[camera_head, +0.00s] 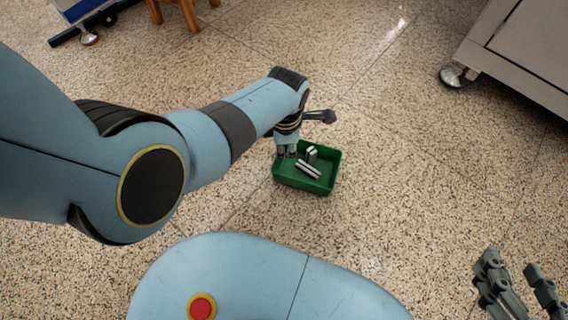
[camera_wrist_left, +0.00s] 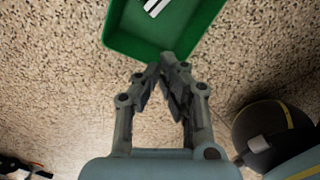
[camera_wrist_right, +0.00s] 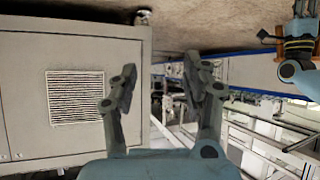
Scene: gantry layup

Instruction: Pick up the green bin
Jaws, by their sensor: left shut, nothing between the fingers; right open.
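The green bin (camera_head: 322,184) sits on the speckled floor near the middle of the head view, with a few light-and-dark bar-shaped items (camera_head: 308,168) inside. My left gripper (camera_head: 286,154) points down at the bin's left side. In the left wrist view the bin (camera_wrist_left: 150,50) is at the top, and my left gripper's fingertips (camera_wrist_left: 165,65) are together at its near rim with nothing between them. Whether they touch the rim I cannot tell. My right gripper (camera_head: 518,300) is at the lower right, away from the bin; in the right wrist view its fingers (camera_wrist_right: 165,85) are apart and empty.
A grey cabinet (camera_head: 520,50) on casters stands at the upper right. A wooden stool (camera_head: 183,12) and a blue-and-white wheeled frame (camera_head: 85,12) are at the upper left. The floor around the bin is clear.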

